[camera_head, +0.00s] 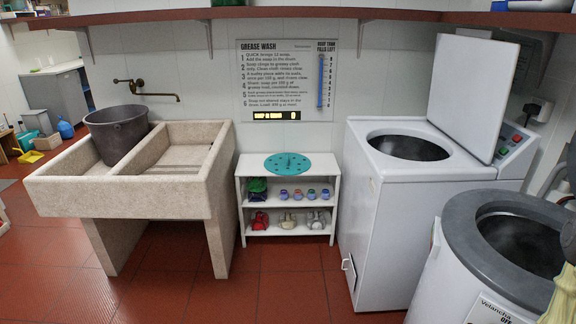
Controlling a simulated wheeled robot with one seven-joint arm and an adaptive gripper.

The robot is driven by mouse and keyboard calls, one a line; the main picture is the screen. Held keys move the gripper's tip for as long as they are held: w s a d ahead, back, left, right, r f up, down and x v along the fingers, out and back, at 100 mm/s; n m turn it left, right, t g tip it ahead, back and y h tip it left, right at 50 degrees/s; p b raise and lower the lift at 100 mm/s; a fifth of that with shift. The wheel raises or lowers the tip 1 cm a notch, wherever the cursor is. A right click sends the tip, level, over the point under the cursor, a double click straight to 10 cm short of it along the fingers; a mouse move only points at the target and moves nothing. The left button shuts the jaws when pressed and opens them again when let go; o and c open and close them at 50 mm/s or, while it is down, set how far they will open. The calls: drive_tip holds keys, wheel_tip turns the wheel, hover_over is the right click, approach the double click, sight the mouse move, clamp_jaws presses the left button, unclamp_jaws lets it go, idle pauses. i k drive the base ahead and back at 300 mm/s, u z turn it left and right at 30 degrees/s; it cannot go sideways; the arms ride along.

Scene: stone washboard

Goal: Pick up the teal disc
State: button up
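The teal disc (288,163) lies flat on top of a small white shelf unit (246,169) against the back wall. It has small dark marks or holes around it and a small upright knob or peg at its middle. Nothing covers it. My gripper is not in view, so I cannot see its state.
A stone washboard sink (190,197) with a dark bucket (117,128) stands left of the shelf. A white washing machine (385,200) with its lid raised stands right, with a grey-rimmed round tub (465,250) nearer. Red tiled floor (285,290) lies clear in front.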

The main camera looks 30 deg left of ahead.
sight(283, 164)
drive_tip(key=u, duration=0.9)
drive_tip(key=i, duration=3)
drive_tip(key=u, duration=1.15)
